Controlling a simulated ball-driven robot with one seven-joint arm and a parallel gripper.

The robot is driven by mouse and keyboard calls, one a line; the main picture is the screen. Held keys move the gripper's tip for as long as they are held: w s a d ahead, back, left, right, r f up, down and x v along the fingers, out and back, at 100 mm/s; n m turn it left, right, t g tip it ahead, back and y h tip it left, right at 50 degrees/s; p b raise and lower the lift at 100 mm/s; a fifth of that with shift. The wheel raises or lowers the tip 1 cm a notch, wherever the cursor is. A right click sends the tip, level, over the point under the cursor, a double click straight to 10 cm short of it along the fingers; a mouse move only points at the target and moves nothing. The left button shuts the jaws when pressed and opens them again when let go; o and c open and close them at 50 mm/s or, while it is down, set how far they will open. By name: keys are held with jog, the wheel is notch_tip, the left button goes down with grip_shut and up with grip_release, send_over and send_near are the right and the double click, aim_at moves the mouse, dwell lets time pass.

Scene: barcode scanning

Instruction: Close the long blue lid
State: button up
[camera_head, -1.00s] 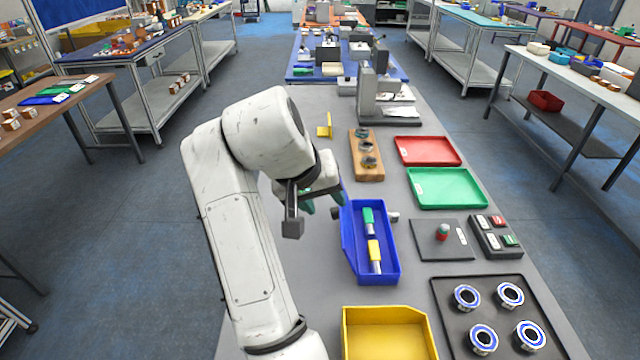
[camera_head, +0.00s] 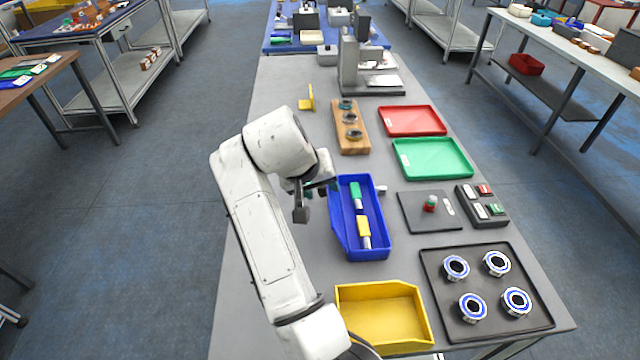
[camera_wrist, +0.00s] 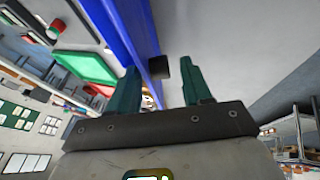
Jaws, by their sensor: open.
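A long blue open-topped box (camera_head: 384,246) lies on the grey table, with a green-ended piece (camera_head: 356,193) and a yellow-ended piece (camera_head: 363,228) inside. I cannot make out a separate lid. My gripper (camera_head: 318,188) is at the upper left side of the box, jaws open. In the wrist view, my gripper (camera_wrist: 158,85) has its two teal fingers apart. A dark knob (camera_wrist: 160,69) shows between them, beside a long blue wall (camera_wrist: 138,28). I cannot tell whether a finger touches the knob or the wall.
A yellow bin (camera_head: 345,296) stands in front of the blue box, and a black tray (camera_head: 487,287) with ring-shaped parts at the front right. A red tray (camera_head: 412,121), a green tray (camera_head: 432,157) and a wooden block (camera_head: 352,142) lie behind. Table left of my arm is clear.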

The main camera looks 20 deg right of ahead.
jog(key=shift+d+f, duration=0.1)
jog(key=shift+f, duration=0.15)
jog(key=shift+c, duration=0.5)
grip_shut()
